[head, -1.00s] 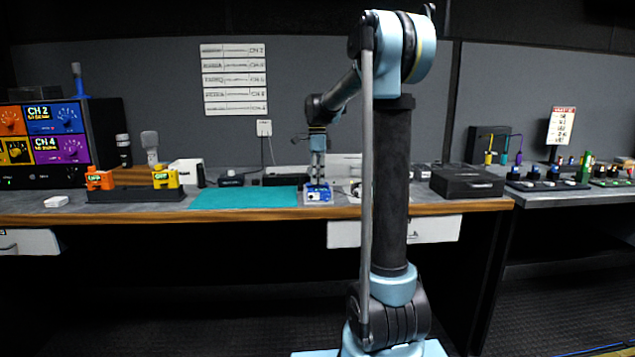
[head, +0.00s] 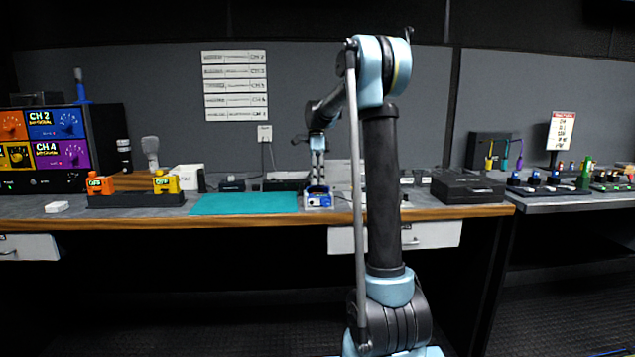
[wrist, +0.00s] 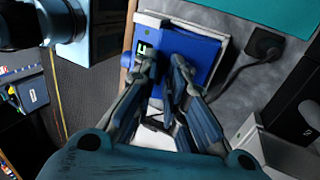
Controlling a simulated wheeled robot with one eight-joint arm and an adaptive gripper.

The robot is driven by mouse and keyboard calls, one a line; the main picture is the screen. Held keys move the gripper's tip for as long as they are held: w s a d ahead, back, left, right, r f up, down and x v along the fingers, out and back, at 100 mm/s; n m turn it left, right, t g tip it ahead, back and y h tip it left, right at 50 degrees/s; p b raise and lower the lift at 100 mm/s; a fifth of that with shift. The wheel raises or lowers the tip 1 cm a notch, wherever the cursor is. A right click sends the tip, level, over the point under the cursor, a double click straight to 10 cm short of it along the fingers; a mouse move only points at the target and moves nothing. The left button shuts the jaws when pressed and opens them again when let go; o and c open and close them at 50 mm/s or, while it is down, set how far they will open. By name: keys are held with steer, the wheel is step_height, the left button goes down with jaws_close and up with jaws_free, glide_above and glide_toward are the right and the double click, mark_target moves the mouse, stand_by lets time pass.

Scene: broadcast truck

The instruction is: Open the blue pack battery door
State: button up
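The blue pack (head: 318,202) sits near the front edge of the bench, just right of the teal mat. In the wrist view the blue pack (wrist: 207,50) fills the upper middle, with a pale grey edge and a small dark-and-green label on its left part. My gripper (head: 317,186) points down right over the pack. In the wrist view my gripper (wrist: 163,65) has its two fingertips apart, with blue surface showing between them. The fingertips are at or very close to the pack; I cannot tell whether they touch. The battery door cannot be made out separately and may be hidden by the fingers.
The teal mat (head: 245,203) lies left of the pack. Orange and yellow blocks stand on a dark holder (head: 135,200) further left. A black case (head: 467,188) stands to the right. In the wrist view a black plug with a cable (wrist: 266,43) lies beside the pack.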

stand_by(0.3)
steer(key=v, duration=1.2)
steer(key=shift+o, duration=0.2)
steer(key=shift+w, duration=0.1)
